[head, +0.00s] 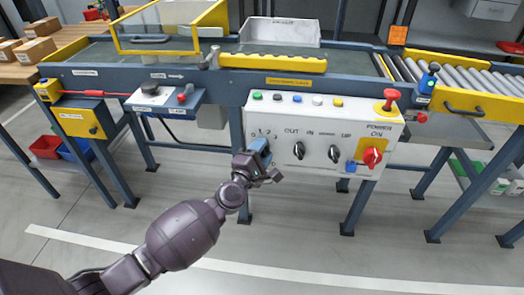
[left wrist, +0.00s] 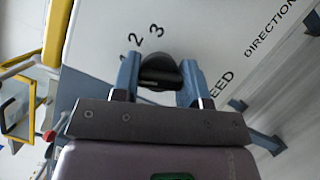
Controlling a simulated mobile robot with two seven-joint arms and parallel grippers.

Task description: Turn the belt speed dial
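The belt speed dial (left wrist: 158,66) is a black round knob on the white control panel (head: 320,117). In the left wrist view the printed numbers 2 and 3 show beside it, and part of the word SPEED. My left gripper (left wrist: 160,80) has its two blue fingers on opposite sides of the dial, with no clear gap. In the head view my left gripper (head: 259,154) is at the panel's lower left and hides the dial. Where the dial points is hard to tell. My right gripper is not in view.
Right of the dial are two black selector knobs (head: 299,151), a red power switch (head: 371,157) on yellow and a red mushroom button (head: 389,98). Several small coloured buttons line the panel top. The conveyor (head: 265,53) runs behind. The floor in front is clear.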

